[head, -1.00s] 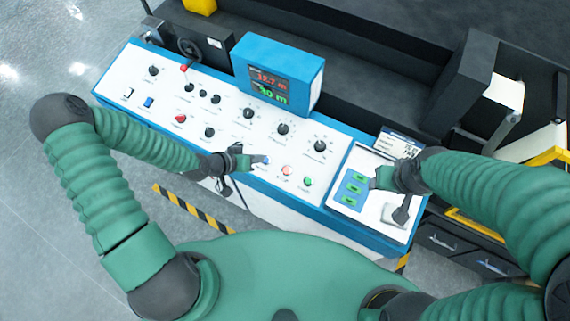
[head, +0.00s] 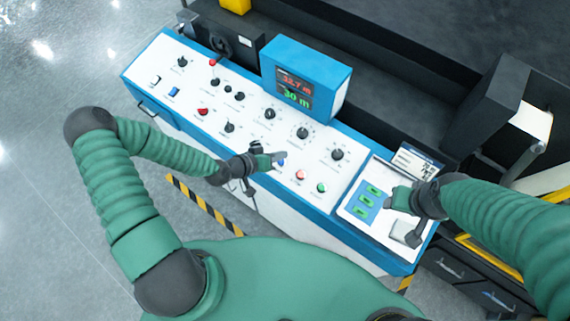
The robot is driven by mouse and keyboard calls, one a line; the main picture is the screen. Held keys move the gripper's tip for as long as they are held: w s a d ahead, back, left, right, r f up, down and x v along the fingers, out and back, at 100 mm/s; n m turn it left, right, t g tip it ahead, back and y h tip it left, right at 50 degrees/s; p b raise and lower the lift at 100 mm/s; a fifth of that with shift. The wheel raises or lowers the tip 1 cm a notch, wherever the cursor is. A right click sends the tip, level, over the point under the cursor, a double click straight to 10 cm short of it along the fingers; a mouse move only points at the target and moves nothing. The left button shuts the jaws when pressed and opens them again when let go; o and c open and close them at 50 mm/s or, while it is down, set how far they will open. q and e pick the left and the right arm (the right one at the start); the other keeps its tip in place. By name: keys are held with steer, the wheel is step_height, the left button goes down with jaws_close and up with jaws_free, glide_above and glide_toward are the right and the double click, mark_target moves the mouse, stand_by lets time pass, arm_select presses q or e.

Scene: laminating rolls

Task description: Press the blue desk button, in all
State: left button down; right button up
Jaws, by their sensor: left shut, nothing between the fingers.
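The blue desk button (head: 281,163) is on the front part of the white sloped panel, left of a red-orange button (head: 300,174) and a green button (head: 321,187). My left gripper (head: 279,156) is shut and empty, its fingertips over the blue button and partly hiding it. I cannot tell whether they touch it. My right gripper (head: 389,201) is over the right-hand panel, beside three green labelled pieces (head: 367,201); its finger opening is not clear.
A blue display box (head: 306,79) with red and green digits stands at the desk's back. Knobs, a red knob (head: 203,111) and a blue switch (head: 174,92) lie left on the panel. A dark machine (head: 500,110) stands at the right.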

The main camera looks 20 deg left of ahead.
mark_target(282, 161)
arm_select(q)
steer(key=f+b, duration=0.1)
steer(key=a+f+b, duration=0.1)
steer(key=f, duration=0.1)
steer(key=w+a+f+b, duration=0.1)
steer(key=f, duration=0.1)
steer(key=shift+f, duration=0.2)
steer(key=shift+w+a+f, duration=0.1)
steer(key=shift+a, duration=0.05)
steer(key=shift+d, duration=0.35)
steer(key=shift+d+r, duration=0.25)
steer(key=shift+d, duration=0.4)
steer(key=shift+a+f, duration=0.1)
steer(key=shift+a, duration=0.65)
steer(key=shift+d, duration=0.55)
arm_select(e)
steer(key=f, duration=0.2)
steer(key=a+f, duration=0.1)
steer(key=f, duration=0.1)
steer(key=shift+w+a, duration=0.1)
steer(key=shift+w, duration=0.05)
arm_select(q)
steer(key=shift+a, duration=0.15)
arm_select(e)
steer(key=shift+a, duration=0.1)
